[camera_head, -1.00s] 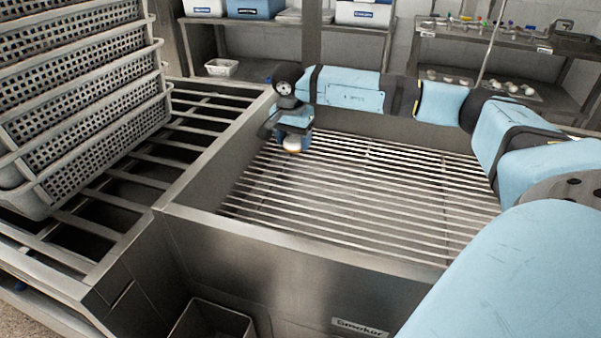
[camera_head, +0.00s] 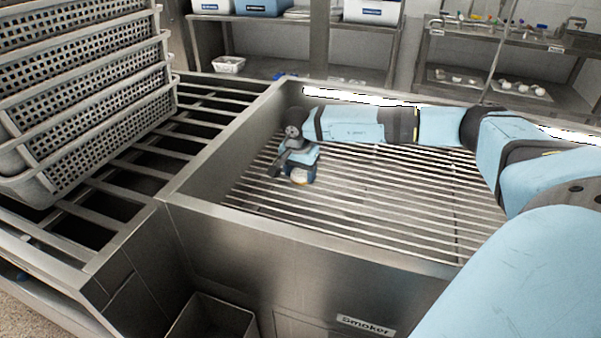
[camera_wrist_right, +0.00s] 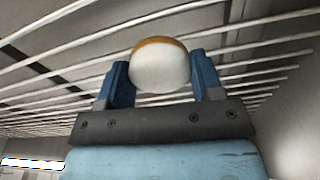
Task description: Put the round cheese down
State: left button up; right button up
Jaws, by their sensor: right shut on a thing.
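The round cheese (camera_head: 300,177) is small and pale with an orange-brown side. My right gripper (camera_head: 301,172) is shut on it, inside the smoker (camera_head: 330,240) near its left end, at or just above the rack of metal bars (camera_head: 400,195). In the right wrist view the cheese (camera_wrist_right: 160,66) sits between the two blue fingers (camera_wrist_right: 163,84), with the bars close behind it. I cannot tell whether the cheese touches the bars. My left gripper is not in view.
Stacked perforated baskets (camera_head: 80,90) stand on a slatted frame (camera_head: 120,175) to the left. The smoker's steel walls surround the rack. The rack's bars right of the gripper are clear. Shelves (camera_head: 500,80) with small items stand behind.

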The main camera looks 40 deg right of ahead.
aim_at(298, 174)
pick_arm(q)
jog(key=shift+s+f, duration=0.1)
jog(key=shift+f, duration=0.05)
pick_arm(e)
jog(key=o, duration=1)
jog(key=shift+f, duration=0.1)
jog(key=shift+r, duration=0.2)
pick_arm(q)
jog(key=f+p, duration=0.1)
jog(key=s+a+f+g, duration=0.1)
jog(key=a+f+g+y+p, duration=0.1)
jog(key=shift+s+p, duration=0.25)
jog(key=shift+p, duration=0.05)
pick_arm(e)
jog(key=r, duration=0.4)
jog(key=a+r, duration=0.1)
jog(key=r, duration=0.7)
jog(key=shift+s+a, duration=0.15)
jog(key=shift+s, duration=0.1)
